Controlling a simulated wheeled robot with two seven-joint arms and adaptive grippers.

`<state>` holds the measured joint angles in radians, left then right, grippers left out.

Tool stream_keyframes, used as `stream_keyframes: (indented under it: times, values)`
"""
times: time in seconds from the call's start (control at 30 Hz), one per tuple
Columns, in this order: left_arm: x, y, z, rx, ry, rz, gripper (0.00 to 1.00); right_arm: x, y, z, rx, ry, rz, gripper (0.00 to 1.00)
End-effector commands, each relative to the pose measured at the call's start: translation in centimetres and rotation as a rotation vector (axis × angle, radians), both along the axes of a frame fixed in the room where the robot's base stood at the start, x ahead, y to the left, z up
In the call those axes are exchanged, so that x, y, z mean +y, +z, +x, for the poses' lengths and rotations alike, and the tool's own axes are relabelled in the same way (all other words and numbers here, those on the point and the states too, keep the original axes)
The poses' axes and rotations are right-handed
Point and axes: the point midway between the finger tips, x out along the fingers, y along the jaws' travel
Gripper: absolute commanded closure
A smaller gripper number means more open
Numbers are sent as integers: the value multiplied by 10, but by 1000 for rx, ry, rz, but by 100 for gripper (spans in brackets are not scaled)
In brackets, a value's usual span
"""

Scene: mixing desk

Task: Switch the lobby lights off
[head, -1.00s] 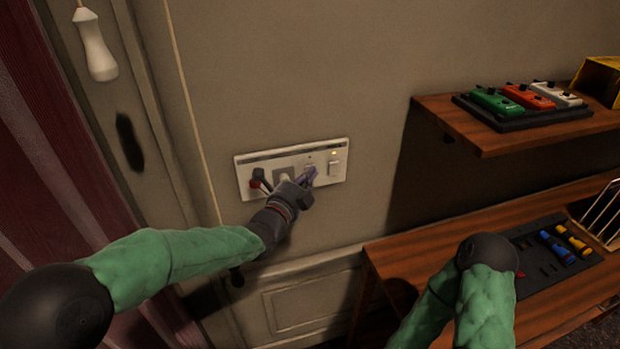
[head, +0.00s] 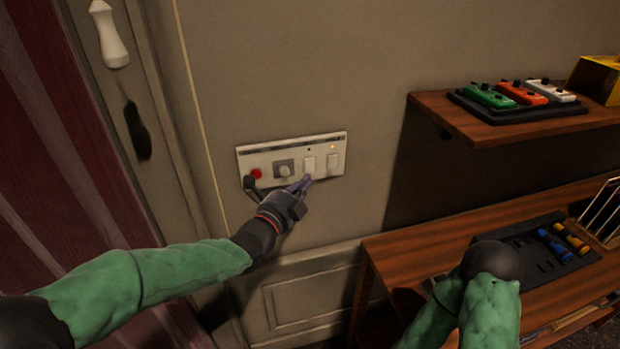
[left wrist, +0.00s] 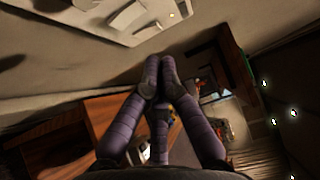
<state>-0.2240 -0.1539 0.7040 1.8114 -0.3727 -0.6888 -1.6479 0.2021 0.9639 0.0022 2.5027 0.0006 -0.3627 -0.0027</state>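A pale switch panel (head: 265,160) is on the wall. It carries a red button (head: 256,174), a round knob (head: 285,170), a left rocker switch (head: 309,165) and a right rocker switch (head: 333,162). The small light above the right rocker glows; the one above the left rocker is dark. No label is readable, so I cannot tell which switch is for the lobby. My left gripper (head: 304,183) is just below the left rocker. In the left wrist view its fingertips (left wrist: 160,62) are together and empty, with the panel (left wrist: 100,20) beyond them. My right gripper is out of view.
A shelf (head: 475,135) to the right holds green, orange and white boxes. Below it, a wooden desk (head: 410,245) bears a dark tray (head: 520,262) with blue and yellow pieces. A white pull handle (head: 109,38) hangs at upper left. The wall above the panel is clear.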

Motion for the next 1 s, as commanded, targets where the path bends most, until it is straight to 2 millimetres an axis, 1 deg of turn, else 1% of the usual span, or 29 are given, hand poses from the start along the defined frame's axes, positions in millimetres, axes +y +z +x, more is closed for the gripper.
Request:
stream_keyframes:
  times: [0.03,0.2,0.4,0.6,1.0]
  values:
    - [5,2,-8,-1,2,-1,100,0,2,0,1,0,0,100]
    - [16,3,-30,1,1,0,100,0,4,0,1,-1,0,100]
    - [24,4,-46,1,1,0,100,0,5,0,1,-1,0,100]
    - [26,4,-50,2,0,0,100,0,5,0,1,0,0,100]
    - [26,4,-50,1,0,0,100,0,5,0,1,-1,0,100]
